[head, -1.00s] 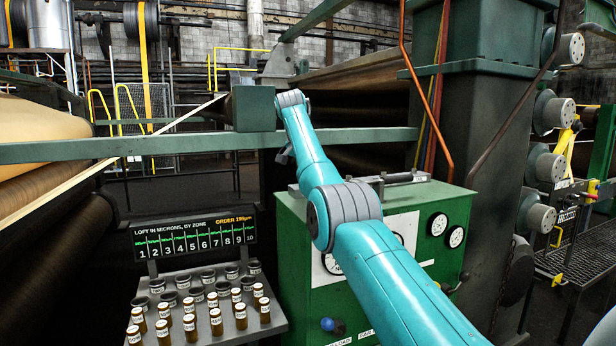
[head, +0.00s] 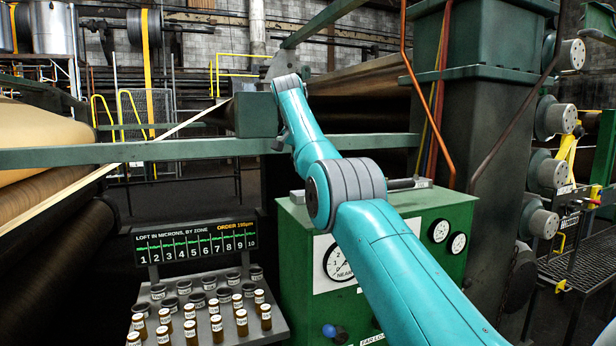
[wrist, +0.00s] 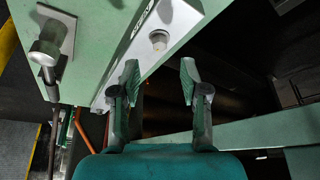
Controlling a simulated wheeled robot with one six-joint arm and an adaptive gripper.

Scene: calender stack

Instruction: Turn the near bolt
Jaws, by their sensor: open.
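A hex-headed bolt (wrist: 159,40) sits on a pale metal bar along the edge of a green machine face in the wrist view. A label (wrist: 145,16) beside it is too small and tilted to read surely. My gripper (wrist: 160,78) is open and empty. Its two fingers point toward the bar, and the bolt head lies beyond the tips, roughly in line with the gap. The fingers appear apart from the bolt. In the head view the fingers are hidden behind my arm, and I cannot make out this bolt there.
A larger round-headed fitting (wrist: 47,48) sits on a bracket on the same face. A green beam (wrist: 240,132) crosses near the right finger. In the head view a green gauge cabinet (head: 290,235), a rack of brown bottles (head: 275,330) and a long beam (head: 180,150) stand near my arm.

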